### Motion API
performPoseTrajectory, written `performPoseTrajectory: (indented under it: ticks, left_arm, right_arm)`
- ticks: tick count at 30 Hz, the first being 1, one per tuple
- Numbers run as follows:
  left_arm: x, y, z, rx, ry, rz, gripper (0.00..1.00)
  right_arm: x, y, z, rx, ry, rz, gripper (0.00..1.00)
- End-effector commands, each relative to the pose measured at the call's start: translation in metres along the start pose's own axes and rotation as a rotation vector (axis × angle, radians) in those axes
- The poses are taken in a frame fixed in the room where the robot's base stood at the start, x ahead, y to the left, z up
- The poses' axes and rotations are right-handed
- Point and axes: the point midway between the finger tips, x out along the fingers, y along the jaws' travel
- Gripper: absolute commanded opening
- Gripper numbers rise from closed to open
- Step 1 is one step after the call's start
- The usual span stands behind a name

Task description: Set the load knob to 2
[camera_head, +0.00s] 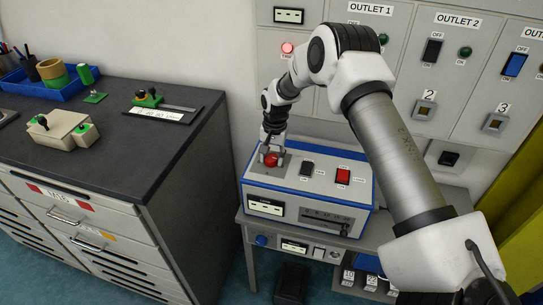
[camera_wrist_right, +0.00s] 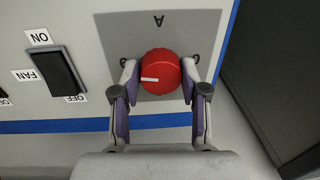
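A red round knob (camera_head: 271,159) stands on a grey plate at the left of the top of a white and blue box (camera_head: 315,181). In the right wrist view the knob (camera_wrist_right: 160,72) has a white pointer line aimed left. An "A" is printed on its plate; other marks beside the knob are partly hidden by the fingers. I see no readable "load" label at it. My right gripper (camera_head: 272,154) is over the knob; in the wrist view its fingertips (camera_wrist_right: 160,78) press against the knob's two sides. My left gripper is not in view.
A black FAN rocker switch (camera_wrist_right: 54,73) and a red switch (camera_head: 343,175) sit on the box beside the knob. A blue knob (camera_head: 261,240) is on the lower panel. A dark-topped cabinet (camera_head: 150,160) stands at the left. The outlet wall panel (camera_head: 440,70) is behind.

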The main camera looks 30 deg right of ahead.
Motion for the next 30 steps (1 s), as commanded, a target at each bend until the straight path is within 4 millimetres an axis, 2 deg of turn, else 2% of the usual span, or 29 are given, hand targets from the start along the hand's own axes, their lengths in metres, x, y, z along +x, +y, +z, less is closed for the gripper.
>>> performPoseTrajectory:
  ticks: [17,23,30]
  left_arm:
    - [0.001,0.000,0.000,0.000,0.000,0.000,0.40]
    - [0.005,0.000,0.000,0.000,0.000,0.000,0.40]
    - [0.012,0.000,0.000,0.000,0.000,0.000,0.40]
  right_arm:
    - [-0.002,0.000,0.001,-0.039,-0.004,0.001,0.09]
    - [-0.001,0.000,0.000,-0.136,-0.009,0.000,0.09]
    - [-0.001,0.000,0.000,-0.329,-0.022,0.000,0.09]
